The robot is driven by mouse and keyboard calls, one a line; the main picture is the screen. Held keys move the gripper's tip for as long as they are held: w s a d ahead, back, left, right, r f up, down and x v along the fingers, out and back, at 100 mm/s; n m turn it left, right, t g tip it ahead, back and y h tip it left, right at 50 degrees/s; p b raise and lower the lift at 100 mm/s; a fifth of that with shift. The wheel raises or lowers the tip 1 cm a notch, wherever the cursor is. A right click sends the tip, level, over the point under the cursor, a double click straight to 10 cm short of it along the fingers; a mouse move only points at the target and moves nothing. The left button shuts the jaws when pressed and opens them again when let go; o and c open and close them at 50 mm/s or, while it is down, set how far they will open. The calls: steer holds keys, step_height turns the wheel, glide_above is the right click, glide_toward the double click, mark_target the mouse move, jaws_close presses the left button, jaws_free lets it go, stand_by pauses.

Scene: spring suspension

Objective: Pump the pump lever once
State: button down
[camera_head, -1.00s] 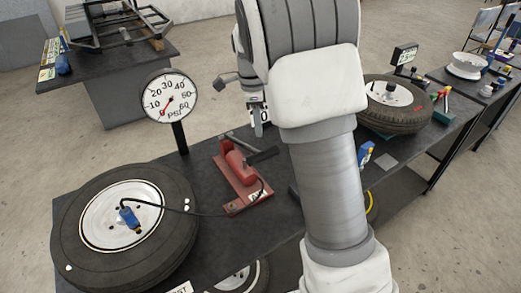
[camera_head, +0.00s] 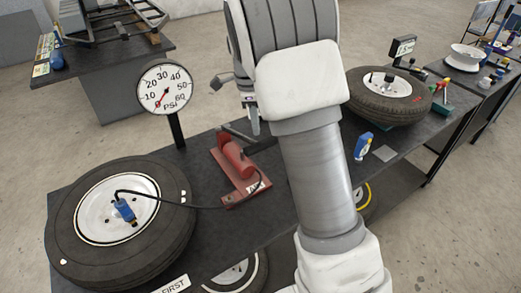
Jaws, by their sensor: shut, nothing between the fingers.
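The red foot pump (camera_head: 238,160) lies on the dark workbench, left of my arm. Its dark pump lever (camera_head: 262,146) sticks out at the upper right of the red cylinder and looks raised. My gripper (camera_head: 254,126) is shut and empty. Its fingertips point down and appear just above and behind the lever; I cannot tell whether they touch it. A black hose runs from the pump to a blue valve fitting (camera_head: 124,210) on the near tire (camera_head: 75,262). The pressure gauge (camera_head: 165,90) stands behind, its needle pointing to the lower left.
A second tire (camera_head: 385,105) lies on the bench to the right. My arm hides part of the middle of the bench (camera_head: 215,225). Another table (camera_head: 118,62) is at the back left.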

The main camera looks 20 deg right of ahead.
mark_target(256, 143)
steer(key=f+b, duration=0.2)
steer(key=f, duration=0.2)
steer(key=shift+d+f+b, duration=0.15)
steer(key=shift+d+b, duration=0.05)
steer(key=shift+b, duration=0.2)
steer(key=shift+f+b, duration=1.3)
steer(key=shift+f, duration=0.95)
steer(key=shift+r, duration=0.1)
